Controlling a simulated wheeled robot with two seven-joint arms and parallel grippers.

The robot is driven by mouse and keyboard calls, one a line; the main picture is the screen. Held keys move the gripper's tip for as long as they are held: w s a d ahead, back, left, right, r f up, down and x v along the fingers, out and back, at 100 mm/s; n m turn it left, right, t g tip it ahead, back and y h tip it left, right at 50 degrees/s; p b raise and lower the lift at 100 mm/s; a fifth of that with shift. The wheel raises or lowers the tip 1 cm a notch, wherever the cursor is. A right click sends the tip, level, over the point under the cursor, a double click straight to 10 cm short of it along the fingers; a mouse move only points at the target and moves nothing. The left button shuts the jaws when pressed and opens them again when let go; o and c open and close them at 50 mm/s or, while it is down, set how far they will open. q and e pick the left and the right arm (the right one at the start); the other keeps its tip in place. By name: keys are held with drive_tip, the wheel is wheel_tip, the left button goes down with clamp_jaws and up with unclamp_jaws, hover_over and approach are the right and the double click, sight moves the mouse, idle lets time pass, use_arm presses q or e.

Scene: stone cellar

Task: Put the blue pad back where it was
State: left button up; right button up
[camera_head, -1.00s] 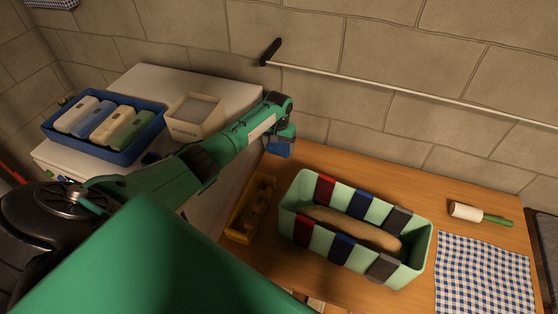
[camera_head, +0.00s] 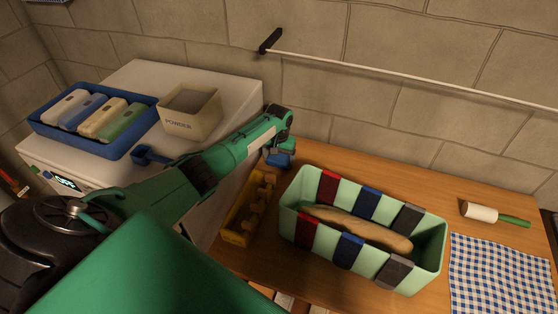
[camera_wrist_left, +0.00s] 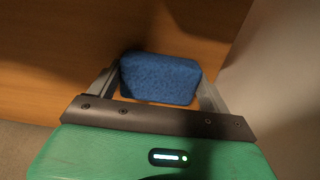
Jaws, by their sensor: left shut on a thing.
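My left gripper (camera_head: 280,148) is shut on the blue pad (camera_head: 279,160). It holds the pad near the back left edge of the wooden table, just beyond the yellow tray. In the left wrist view the blue pad (camera_wrist_left: 160,80) sits between the two fingers, with brown wood behind it. I cannot tell whether the pad touches the table. The yellow tray (camera_head: 236,237) has several small compartments, partly in shadow. My right gripper is not in view.
A green bin (camera_head: 431,262) holding a long tan thing has red, blue and grey pieces over its walls. A roller (camera_head: 480,212) and a checked cloth (camera_head: 490,275) lie right. On the white machine (camera_head: 141,80) stand a blue tray (camera_head: 117,153), a powder box (camera_head: 184,125) and a blue scoop (camera_head: 150,156).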

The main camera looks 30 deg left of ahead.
sight(279, 158)
use_arm(q)
drive_tip(key=o, duration=0.9)
drive_tip(key=shift+r, duration=0.1)
wheel_tip(279, 158, up, 12)
drive_tip(key=p, duration=1)
